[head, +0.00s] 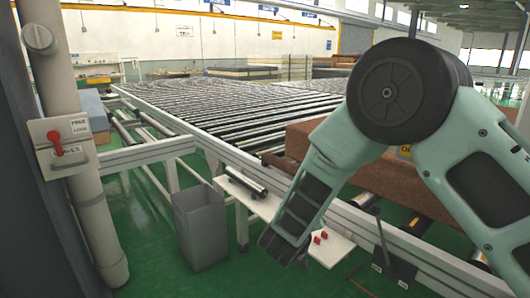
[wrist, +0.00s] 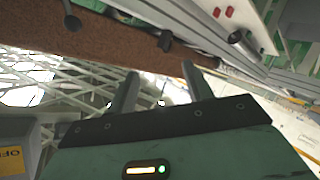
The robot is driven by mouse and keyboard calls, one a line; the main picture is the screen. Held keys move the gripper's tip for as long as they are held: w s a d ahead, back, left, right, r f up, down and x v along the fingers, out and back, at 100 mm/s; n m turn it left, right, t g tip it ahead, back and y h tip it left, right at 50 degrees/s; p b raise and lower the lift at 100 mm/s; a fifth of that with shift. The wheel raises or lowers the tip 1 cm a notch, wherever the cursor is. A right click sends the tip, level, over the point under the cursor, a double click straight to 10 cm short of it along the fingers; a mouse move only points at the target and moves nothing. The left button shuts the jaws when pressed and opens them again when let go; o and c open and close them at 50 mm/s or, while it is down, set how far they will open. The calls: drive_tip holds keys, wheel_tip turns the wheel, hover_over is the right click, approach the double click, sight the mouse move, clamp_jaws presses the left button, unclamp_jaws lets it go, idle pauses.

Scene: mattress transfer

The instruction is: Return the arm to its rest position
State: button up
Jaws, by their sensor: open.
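My arm is folded in the right half of the head view. Its round black joint is high, and a pale green link runs down and left to a dark slotted end in front of the conveyor's edge. My gripper (wrist: 162,88) shows in the wrist view with two dark fingers set well apart. Nothing is between them. In the head view I cannot make out the fingers.
A roller conveyor (head: 215,108) fills the middle. A brown block, perhaps a mattress (head: 302,140), lies behind my arm and also shows in the wrist view (wrist: 100,40). A grey bin (head: 202,230) stands before the conveyor. A pillar with a red lever (head: 57,140) is left.

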drive_tip(key=s+a+r+n+g+y+p, duration=0.1)
drive_tip(key=s+a+r+y, duration=0.3)
drive_tip(key=a+r+y, duration=0.25)
drive_tip(key=s+a+r+n+g+y+p, duration=0.1)
drive_tip(key=s+a+r+n+g+y, duration=0.15)
drive_tip(key=s, duration=0.45)
drive_tip(key=s+a+r+n+g+y+p, duration=0.1)
drive_tip(key=s+a+r+g+y+p, duration=0.15)
drive_tip(key=s, duration=0.35)
drive_tip(key=s+d+r+n+g+h, duration=0.1)
drive_tip(key=s+d+g+h, duration=0.1)
drive_tip(key=s+d, duration=0.4)
drive_tip(key=s+d+r+g+h+p, duration=0.1)
drive_tip(key=s+d+g, duration=0.3)
drive_tip(key=s, duration=1.1)
drive_tip(key=shift+d+r+n+g+h+p, duration=0.35)
drive_tip(key=shift+d+r+h, duration=0.35)
drive_tip(key=shift+d, duration=0.55)
drive_tip(key=shift+s+d, duration=0.2)
drive_tip(key=shift+d, duration=0.05)
drive_tip(key=shift+c, duration=0.3)
